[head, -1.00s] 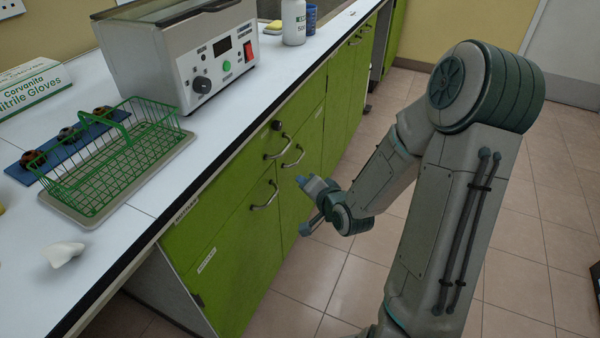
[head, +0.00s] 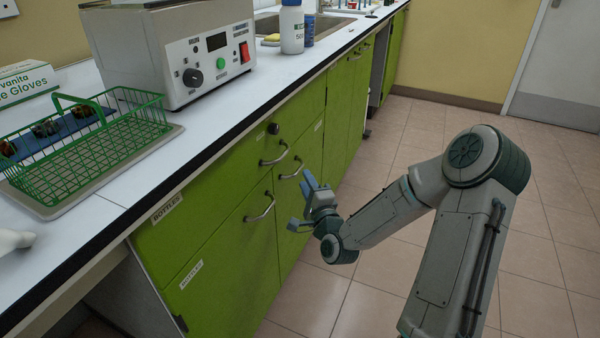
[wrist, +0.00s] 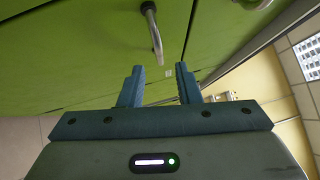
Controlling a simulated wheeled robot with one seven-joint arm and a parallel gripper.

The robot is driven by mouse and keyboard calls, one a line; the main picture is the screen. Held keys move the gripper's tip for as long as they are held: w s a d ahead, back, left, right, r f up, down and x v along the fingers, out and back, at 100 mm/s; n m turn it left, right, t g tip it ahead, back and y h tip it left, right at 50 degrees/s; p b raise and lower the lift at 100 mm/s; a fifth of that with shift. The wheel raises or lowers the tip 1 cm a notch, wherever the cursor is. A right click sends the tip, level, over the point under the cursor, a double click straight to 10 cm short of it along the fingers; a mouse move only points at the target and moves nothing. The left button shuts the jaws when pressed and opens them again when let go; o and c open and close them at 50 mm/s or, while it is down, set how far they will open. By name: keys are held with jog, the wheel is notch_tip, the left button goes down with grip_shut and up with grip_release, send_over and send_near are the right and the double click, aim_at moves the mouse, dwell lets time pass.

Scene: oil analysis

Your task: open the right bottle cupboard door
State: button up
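The right bottle cupboard door (head: 294,210) is green and looks shut, under the counter beside the left door (head: 225,265). Its curved metal handle (head: 291,168) is near its upper left corner. My gripper (head: 312,184) is in front of this door, close to the handle but apart from it, and covers part of the door. In the wrist view my open gripper (wrist: 160,76) has two blue fingers with nothing between them. A metal handle (wrist: 155,35), seemingly the right door's, lies just beyond the fingertips.
The left door's handle (head: 260,207) is nearby. The counter (head: 130,187) overhangs the fronts. The tiled floor (head: 390,290) is clear to the right.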

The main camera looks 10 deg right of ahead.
aim_at(300, 167)
jog(key=w, duration=0.4)
jog(key=w+a+r+b, duration=0.1)
jog(key=w, duration=0.1)
grip_shut()
